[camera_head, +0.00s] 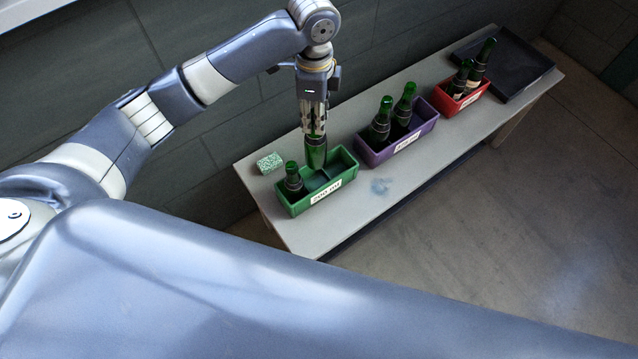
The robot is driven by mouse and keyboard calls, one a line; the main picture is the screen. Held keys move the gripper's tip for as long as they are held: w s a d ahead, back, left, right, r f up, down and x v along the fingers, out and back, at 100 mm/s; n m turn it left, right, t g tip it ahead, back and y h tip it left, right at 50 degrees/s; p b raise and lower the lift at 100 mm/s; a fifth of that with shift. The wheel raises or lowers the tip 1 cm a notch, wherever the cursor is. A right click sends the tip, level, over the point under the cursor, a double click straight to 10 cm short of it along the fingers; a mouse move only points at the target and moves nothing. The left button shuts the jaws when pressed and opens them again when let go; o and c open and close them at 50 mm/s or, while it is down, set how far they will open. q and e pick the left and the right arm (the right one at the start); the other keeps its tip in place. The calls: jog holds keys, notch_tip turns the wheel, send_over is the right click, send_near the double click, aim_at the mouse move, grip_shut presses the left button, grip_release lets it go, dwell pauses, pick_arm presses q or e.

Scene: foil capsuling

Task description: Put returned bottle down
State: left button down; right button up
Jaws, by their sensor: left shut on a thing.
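My left gripper (314,135) points down over the green crate (315,204). It is shut on the neck of a dark green bottle (315,158). The held bottle hangs roughly upright at the crate's back part. I cannot tell whether its base touches the crate floor. Another green bottle (293,181) stands in the left end of the same crate. The crate has a white label on its front. The right part of the crate looks empty. My right gripper is not in view.
A purple crate (419,146) and a red crate (464,107) hold two bottles each. A black tray (520,78) lies at the table's far end. A green-and-white patterned box (269,163) sits behind the green crate. The table's (400,193) front strip is free, with a bluish smudge.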

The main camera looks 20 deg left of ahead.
aim_at(317, 153)
pick_arm(q)
jog(key=f+b, duration=0.1)
jog(key=f, duration=0.1)
jog(key=w+f+b, duration=0.1)
jog(key=f+b, duration=0.1)
jog(key=f, duration=0.1)
jog(key=shift+f, duration=0.1)
jog(key=shift+w+f, duration=0.1)
jog(key=shift+f, duration=0.2)
notch_tip(317, 153, down, 6)
jog(key=shift+f, duration=1.95)
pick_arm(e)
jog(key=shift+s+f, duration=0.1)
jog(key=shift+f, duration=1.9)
pick_arm(q)
jog(key=c, duration=1.3)
grip_release()
jog(key=shift+f, duration=0.15)
